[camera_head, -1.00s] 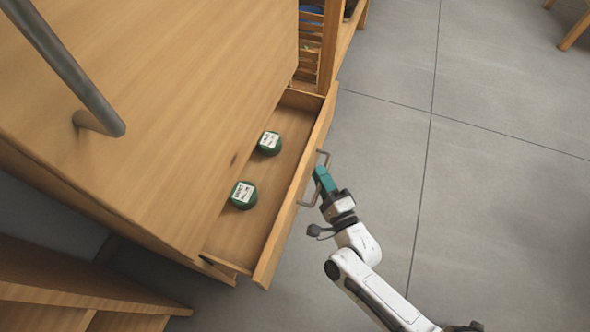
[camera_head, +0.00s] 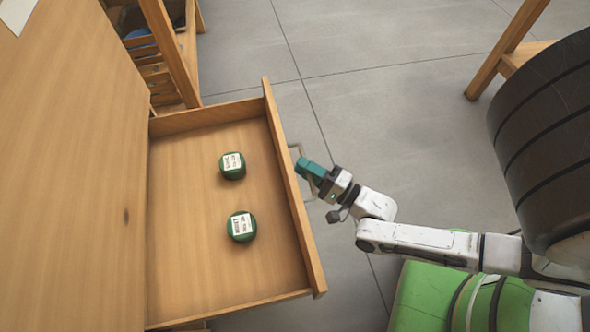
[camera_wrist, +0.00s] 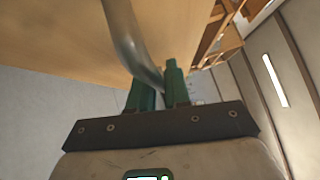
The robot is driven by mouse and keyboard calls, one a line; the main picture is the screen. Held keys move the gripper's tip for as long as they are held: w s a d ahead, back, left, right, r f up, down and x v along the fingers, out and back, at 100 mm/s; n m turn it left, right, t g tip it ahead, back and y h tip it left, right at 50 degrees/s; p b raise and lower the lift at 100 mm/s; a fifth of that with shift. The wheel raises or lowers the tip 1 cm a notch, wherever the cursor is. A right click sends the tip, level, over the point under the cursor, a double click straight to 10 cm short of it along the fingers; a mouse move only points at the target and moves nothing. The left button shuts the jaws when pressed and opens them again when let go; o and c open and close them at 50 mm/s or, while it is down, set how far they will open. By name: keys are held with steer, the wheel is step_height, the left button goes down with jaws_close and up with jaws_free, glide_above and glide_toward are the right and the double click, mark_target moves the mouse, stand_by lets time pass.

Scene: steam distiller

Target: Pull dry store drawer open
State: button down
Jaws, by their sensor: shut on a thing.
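The dry store drawer (camera_head: 215,299) stands well out from the wooden cabinet (camera_head: 60,170) in the head view. Two green round containers with white labels, an upper one (camera_head: 232,166) and a lower one (camera_head: 241,227), sit apart on its floor. My gripper (camera_head: 302,167) is at the outer side of the drawer front, shut on the metal drawer handle (camera_head: 292,148). In the wrist view the green fingers (camera_wrist: 156,88) are on either side of the curved grey handle bar (camera_wrist: 125,35). Part of the handle is hidden by the fingers.
A wooden shelf unit (camera_head: 188,50) with bins stands beyond the cabinet at upper left. A wooden table leg (camera_head: 508,48) is at upper right. Grey tiled floor (camera_head: 380,90) is clear beyond the drawer front.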

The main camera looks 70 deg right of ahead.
steer(key=shift+s, duration=0.15)
steer(key=c, duration=1.2)
jaws_free()
